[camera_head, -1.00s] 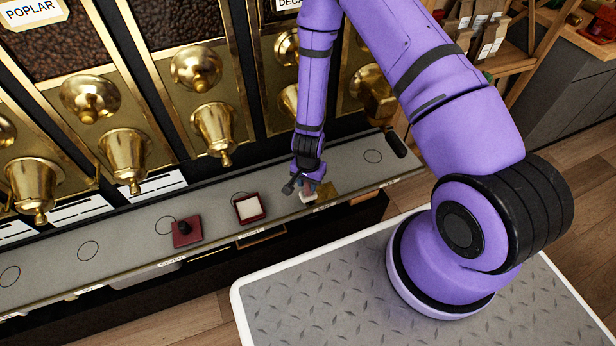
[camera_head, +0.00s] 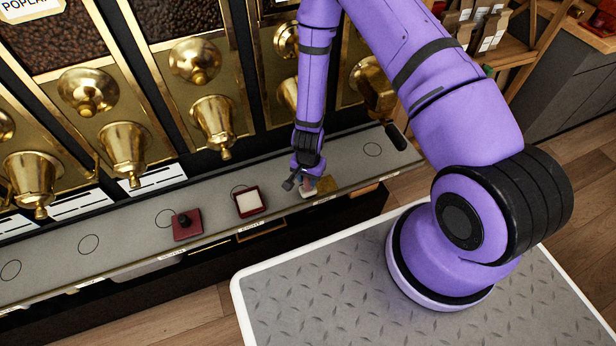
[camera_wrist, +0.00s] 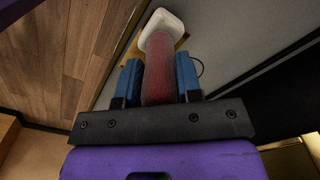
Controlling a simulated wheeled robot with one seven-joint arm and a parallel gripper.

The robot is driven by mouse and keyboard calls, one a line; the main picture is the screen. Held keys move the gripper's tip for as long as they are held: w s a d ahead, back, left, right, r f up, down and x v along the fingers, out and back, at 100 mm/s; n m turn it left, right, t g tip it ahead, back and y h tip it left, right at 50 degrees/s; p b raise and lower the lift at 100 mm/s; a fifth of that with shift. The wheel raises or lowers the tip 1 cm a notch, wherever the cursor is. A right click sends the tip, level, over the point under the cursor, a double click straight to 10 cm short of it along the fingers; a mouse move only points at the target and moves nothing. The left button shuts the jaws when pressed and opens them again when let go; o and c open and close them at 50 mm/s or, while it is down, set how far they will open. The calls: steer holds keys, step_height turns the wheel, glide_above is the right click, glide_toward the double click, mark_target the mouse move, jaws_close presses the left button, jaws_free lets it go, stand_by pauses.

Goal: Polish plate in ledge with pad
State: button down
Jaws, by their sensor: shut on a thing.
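My gripper (camera_head: 306,184) is low over the grey ledge (camera_head: 115,232), near its right end. In the wrist view my gripper (camera_wrist: 158,85) has its blue fingers shut on the red handle of a pad (camera_wrist: 160,68). The pad's white head (camera_wrist: 161,20) points away from the palm. A brass plate (camera_head: 326,184) lies at the ledge's front edge, beside and partly behind the gripper. In the wrist view a strip of the plate (camera_wrist: 132,50) shows around the pad's head. The pad's head seems to be at the plate; whether it touches is unclear.
A dark red tray with a cream inside (camera_head: 249,202) and a dark red block with a black knob (camera_head: 186,224) stand on the ledge to the left. Brass spouts (camera_head: 213,122) hang above the ledge. The ledge's right end is clear.

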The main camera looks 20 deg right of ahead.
steer(key=shift+f, duration=0.45)
stand_by(0.3)
steer(key=shift+d, duration=0.15)
steer(key=shift+d+r, duration=0.1)
steer(key=shift+d, duration=0.95)
steer(key=shift+a, duration=0.1)
steer(key=shift+a, duration=1.05)
steer(key=shift+d, duration=0.2)
steer(key=shift+d, duration=1)
